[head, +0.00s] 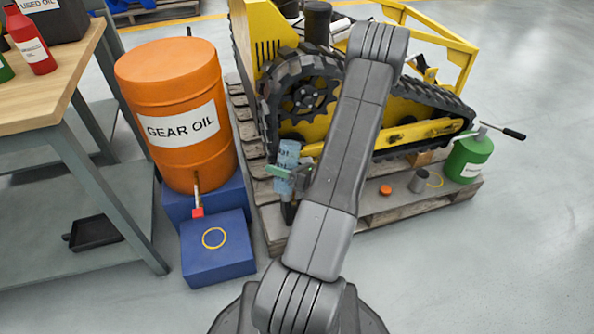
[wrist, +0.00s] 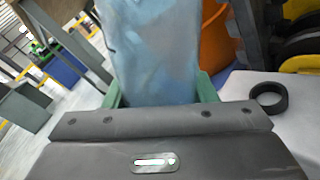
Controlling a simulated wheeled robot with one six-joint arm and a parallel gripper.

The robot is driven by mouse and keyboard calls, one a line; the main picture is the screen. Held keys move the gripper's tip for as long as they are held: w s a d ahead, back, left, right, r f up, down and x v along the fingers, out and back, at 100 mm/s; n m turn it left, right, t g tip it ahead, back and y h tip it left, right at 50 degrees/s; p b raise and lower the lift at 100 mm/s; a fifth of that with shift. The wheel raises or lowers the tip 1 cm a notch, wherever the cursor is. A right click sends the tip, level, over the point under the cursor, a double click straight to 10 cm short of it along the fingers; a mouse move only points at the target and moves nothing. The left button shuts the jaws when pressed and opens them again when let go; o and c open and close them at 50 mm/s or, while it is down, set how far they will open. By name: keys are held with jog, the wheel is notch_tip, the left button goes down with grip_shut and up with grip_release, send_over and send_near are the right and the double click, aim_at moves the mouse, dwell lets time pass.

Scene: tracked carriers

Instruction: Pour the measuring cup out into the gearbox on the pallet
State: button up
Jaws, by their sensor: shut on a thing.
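The measuring cup (head: 289,153) is a pale blue, see-through vessel with marks on its side. My gripper (head: 284,172) is shut on it, with green fingers on both sides. In the head view the cup looks close to upright, beside the yellow tracked carrier (head: 262,32) on the wooden pallet (head: 246,142). In the wrist view the cup (wrist: 155,50) fills the middle between the green fingers (wrist: 160,88). Its contents cannot be made out. I cannot pick out the gearbox or its opening for sure; my arm hides part of the carrier.
An orange gear oil drum (head: 170,85) and blue blocks (head: 218,262) stand left of the pallet. A green can (head: 468,158), a grey cup (head: 419,181) and an orange cap (head: 386,190) sit at its front right. A workbench (head: 45,95) is far left.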

jog(key=n+b, duration=0.1)
jog(key=s+n+b, duration=0.1)
jog(key=n+b, duration=0.2)
jog(key=b, duration=0.1)
jog(key=shift+s+a+f+n, duration=0.15)
jog(key=shift+a+f+n, duration=0.15)
jog(key=shift+f, duration=0.1)
jog(key=shift+n+t+y+b, duration=0.3)
jog(key=shift+n+b, duration=0.1)
jog(key=shift+b, duration=0.15)
jog(key=shift+r, duration=0.1)
